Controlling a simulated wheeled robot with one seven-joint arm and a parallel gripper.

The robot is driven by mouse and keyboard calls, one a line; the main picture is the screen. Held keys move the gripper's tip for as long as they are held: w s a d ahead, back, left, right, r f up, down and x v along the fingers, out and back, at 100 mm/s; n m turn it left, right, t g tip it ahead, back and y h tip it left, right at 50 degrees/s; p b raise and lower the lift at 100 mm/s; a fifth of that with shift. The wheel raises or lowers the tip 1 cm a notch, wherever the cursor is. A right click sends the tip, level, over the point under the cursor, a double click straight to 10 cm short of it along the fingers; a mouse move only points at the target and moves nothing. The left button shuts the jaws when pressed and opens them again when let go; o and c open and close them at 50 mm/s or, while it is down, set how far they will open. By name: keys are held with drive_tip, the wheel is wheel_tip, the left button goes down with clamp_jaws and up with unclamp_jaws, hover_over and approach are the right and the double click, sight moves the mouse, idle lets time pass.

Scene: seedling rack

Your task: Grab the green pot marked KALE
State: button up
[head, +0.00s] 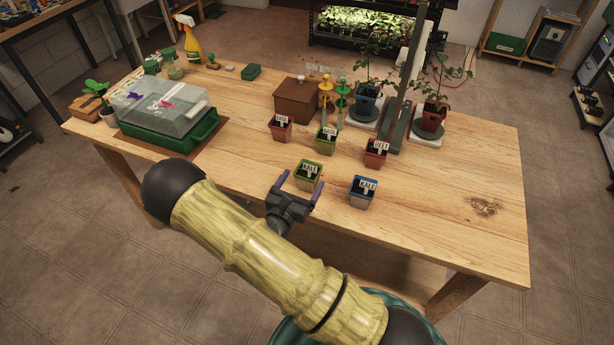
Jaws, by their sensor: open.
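The green pot marked KALE (306,177) stands upright on the wooden table near its front edge, with a white label in dark soil. My gripper (299,184) is open, and its two purple-tipped fingers point toward this pot. One finger is on each side of the pot's lower part in the picture; I cannot tell whether they touch it or how high they are. A blue pot (361,193) with a label that also seems to read KALE stands to the right. Another green pot (326,137) stands behind, its label too small to read surely.
Red pots stand behind, one at the left (281,128) and one at the right (376,153). A dark upright post (404,85), potted plants and a brown box (297,101) are farther back. A lidded green propagator (168,136) sits at left. The table's right front is clear.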

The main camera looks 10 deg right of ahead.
sight(312, 164)
drive_tip(key=shift+w+d, duration=0.35)
drive_tip(key=shift+w, duration=0.1)
drive_tip(key=shift+r+p+x, duration=0.15)
drive_tip(key=shift+p+x, duration=0.15)
drive_tip(key=shift+x, duration=1)
drive_tip(key=shift+r+p+x, duration=0.1)
drive_tip(key=shift+p+x, duration=0.2)
drive_tip(key=shift+x, duration=1)
drive_tip(key=shift+d, duration=0.1)
drive_tip(key=shift+s, duration=0.1)
drive_tip(key=c, duration=1.1)
drive_tip(key=shift+c, duration=0.2)
drive_tip(key=shift+r, duration=0.15)
wheel_tip(312, 164, up, 10)
